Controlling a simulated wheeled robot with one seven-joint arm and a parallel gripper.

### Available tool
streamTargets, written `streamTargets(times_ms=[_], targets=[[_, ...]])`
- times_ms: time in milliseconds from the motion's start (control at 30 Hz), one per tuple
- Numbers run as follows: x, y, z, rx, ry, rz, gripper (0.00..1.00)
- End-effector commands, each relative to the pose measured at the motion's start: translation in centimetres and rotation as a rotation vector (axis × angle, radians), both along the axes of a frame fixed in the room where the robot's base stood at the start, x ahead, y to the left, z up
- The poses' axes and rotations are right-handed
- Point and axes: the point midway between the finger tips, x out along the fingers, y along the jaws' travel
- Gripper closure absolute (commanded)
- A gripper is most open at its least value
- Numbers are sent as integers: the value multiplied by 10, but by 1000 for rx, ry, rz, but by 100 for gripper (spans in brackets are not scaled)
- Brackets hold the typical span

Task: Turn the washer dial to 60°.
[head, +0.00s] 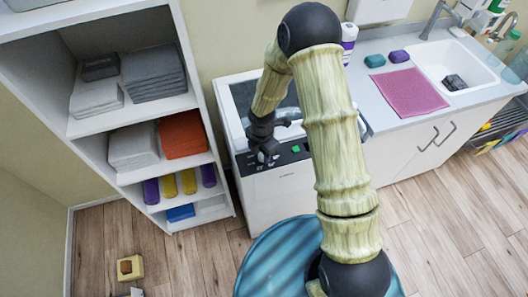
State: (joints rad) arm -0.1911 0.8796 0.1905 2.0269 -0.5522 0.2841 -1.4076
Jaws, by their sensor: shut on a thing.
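The white washer (275,201) stands between the shelf and the sink counter. Its dark control panel (280,158) runs along the top front edge, with a small green mark (296,149) on it. My gripper (264,157) reaches down to the left part of this panel and is shut on the dial there. The dial itself is mostly hidden by the gripper, so its pointer and the temperature marks cannot be read. My arm also covers the right end of the panel.
A white shelf (196,92) with folded towels and rolls stands close on the left. A counter (380,92) with a pink cloth (409,92) and a sink (452,62) is on the right. A yellow block-like item (130,268) lies on the wooden floor.

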Motion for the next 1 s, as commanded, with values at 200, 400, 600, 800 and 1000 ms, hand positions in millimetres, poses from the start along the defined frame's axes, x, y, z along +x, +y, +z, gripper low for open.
streamTargets(times_ms=[200,400,600,800,1000], targets=[[-2,7,0,9,1,9,91],[-2,8,0,8,-1,11,91],[-2,7,0,7,-1,11,49],[-1,4,0,4,0,6,47],[0,2,4,3,0,4,47]])
